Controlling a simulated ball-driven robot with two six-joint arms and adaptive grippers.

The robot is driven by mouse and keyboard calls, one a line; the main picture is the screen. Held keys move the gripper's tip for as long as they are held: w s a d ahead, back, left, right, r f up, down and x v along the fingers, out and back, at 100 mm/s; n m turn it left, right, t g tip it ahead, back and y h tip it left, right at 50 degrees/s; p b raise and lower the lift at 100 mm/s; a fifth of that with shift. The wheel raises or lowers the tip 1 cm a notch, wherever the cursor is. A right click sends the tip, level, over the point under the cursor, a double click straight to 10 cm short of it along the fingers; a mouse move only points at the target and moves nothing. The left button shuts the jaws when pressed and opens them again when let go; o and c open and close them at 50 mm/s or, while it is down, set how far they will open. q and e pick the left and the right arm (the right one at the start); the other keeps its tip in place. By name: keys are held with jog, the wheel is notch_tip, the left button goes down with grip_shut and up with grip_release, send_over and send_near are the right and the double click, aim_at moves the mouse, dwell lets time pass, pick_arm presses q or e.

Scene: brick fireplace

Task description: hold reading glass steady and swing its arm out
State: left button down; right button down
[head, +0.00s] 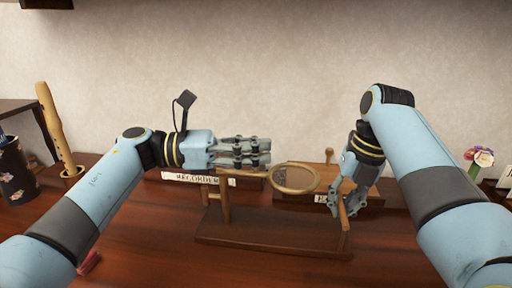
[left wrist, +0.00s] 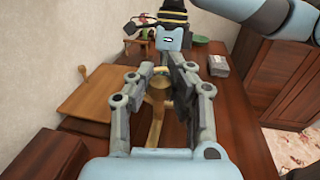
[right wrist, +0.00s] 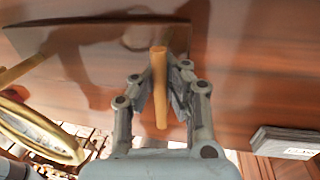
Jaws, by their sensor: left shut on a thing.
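The reading glass has a round brass-rimmed lens (head: 297,178) on a thin arm. The arm joins a wooden post (head: 224,198) on a dark wooden base (head: 270,238). A wooden handle (head: 343,214) stands at the base's right end. My left gripper (head: 266,152) is shut at the reading glass, left of the lens. My right gripper (head: 346,206) is beside the handle. In the right wrist view the handle (right wrist: 160,85) lies between its parted fingers.
A wooden recorder (head: 52,125) stands in a holder at the left, near a dark patterned vase (head: 14,172). A lettered sign (head: 205,179) and a wooden box lie behind the base. Flowers (head: 480,156) stand at the right. The front of the table is mostly clear.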

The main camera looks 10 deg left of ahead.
pick_arm(q)
jog(key=shift+a, duration=0.1)
dwell(0.6)
jog(key=shift+s+g, duration=0.1)
jog(key=shift+g, duration=0.2)
jog(key=shift+s+a+f+m+g+y, duration=0.15)
jog(key=shift+s+m+g, duration=0.4)
jog(key=shift+m+g, duration=0.7)
jog(key=shift+s+a+r+m+g+y, duration=0.15)
jog(key=shift+s+m+g, duration=0.5)
jog(key=shift+g, duration=0.95)
jog(key=shift+s+a+f+m+g, duration=0.1)
jog(key=shift+s+a+m+g, duration=0.25)
jog(key=shift+m+g, duration=0.95)
jog(key=shift+s+d, duration=0.1)
jog(key=c, duration=1.4)
grip_release()
jog(key=shift+w, duration=0.2)
jog(key=shift+c, duration=0.2)
jog(key=o, duration=0.3)
jog(key=shift+s+d, duration=0.1)
jog(key=shift+d, duration=0.05)
jog(key=shift+r, duration=0.2)
